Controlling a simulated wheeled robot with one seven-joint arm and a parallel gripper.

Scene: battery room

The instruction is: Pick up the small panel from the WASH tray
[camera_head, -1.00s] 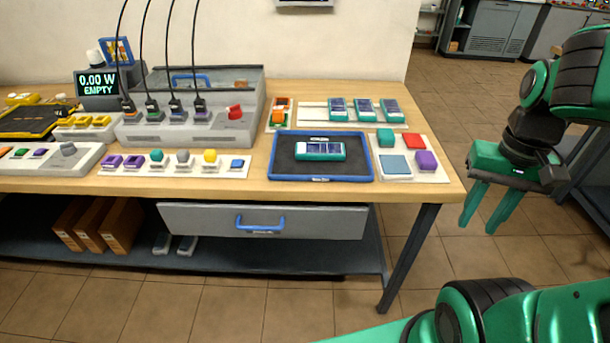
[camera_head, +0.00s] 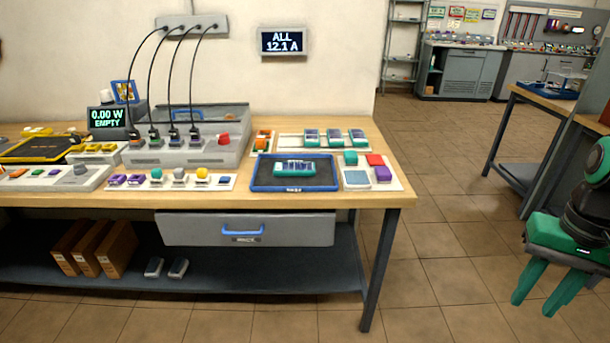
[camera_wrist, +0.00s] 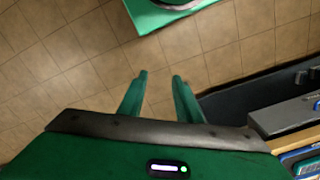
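The small panel (camera_head: 294,168), a dark panel in a teal-green frame, lies flat in a dark tray with a blue rim (camera_head: 275,188) on the wooden table. The lettering on the tray's front rim is too small to read surely. My gripper (camera_head: 533,308) is at the lower right of the head view, beyond the table's right end, over the floor and well apart from the tray. Its two green fingers are parted and empty. They also show apart over floor tiles in the wrist view.
Behind the tray, a white rack (camera_head: 323,140) holds several similar panels. A white board (camera_head: 353,185) with coloured blocks lies right of the tray. A grey charger unit (camera_head: 185,155) with cables stands left. The table's right leg (camera_head: 372,285) borders open floor. Another bench (camera_head: 550,98) stands farther right.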

